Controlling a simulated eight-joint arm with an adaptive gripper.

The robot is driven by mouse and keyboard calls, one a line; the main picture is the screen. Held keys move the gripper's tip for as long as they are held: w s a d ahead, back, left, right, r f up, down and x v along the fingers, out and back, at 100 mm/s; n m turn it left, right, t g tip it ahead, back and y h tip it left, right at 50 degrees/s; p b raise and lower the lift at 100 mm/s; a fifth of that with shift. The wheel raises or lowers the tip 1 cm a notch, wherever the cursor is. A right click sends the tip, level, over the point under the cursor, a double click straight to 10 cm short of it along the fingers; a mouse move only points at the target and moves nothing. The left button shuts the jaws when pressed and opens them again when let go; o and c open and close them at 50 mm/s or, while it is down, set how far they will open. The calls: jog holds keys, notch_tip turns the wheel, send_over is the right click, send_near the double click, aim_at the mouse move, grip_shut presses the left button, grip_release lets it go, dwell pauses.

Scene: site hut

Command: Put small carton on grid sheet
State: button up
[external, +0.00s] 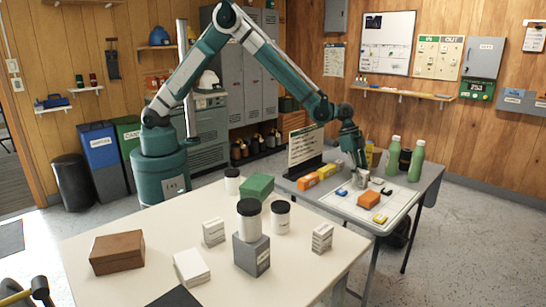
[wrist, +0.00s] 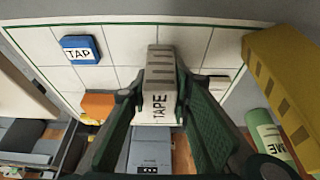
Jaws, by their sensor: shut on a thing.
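The small carton (wrist: 158,80), white and grey with the word TAPE on it, is between the two fingers of my gripper (wrist: 157,92) in the wrist view. The fingers are shut on its sides. In the external view my gripper (external: 359,172) points down over the grid sheet (external: 398,204), a white sheet with thin lines on the grey table. The sheet's squares also fill the upper part of the wrist view (wrist: 215,50). The carton is over or on the sheet; I cannot tell whether it touches it.
An orange block (external: 368,199), a blue box marked TAP (wrist: 80,49) and small dark items lie on the sheet. Green bottles (external: 415,162) stand behind it. A sign (external: 305,146) and orange boxes (external: 308,181) stand left. A cream table (external: 130,215) with cartons and jars is in front.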

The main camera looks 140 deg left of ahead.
jog(key=o, duration=0.8)
jog(key=shift+p+v, duration=1.25)
jog(key=shift+v, duration=4.85)
jog(key=shift+d+r, duration=0.1)
jog(key=shift+d, duration=0.05)
